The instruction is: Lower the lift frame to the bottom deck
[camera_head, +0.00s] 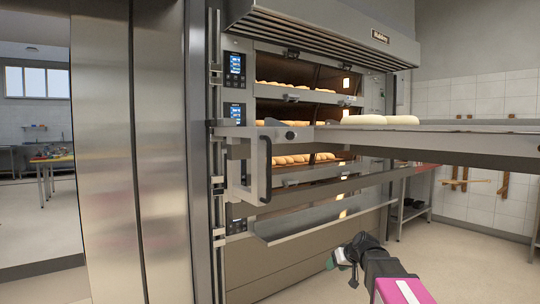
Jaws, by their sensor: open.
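The lift frame (262,132) is a light metal frame on the vertical rail (216,200) at the left of the oven. It stands about level with the second deck from the top. A dark-gripped handle (265,185) hangs from its left end. Its long platform (460,145) reaches right and carries pale dough pieces (388,119). The bottom deck (325,217) lies well below, with a metal flap or shelf at its front. My gripper (344,263) is open and empty, low in front of the oven, apart from the handle and below it to the right.
Upper decks (284,84) hold browned loaves and are lit. A hood (320,32) juts out above. A steel cabinet (140,150) fills the left. A rack (412,205) stands behind the platform. The floor (470,260) at the right is clear.

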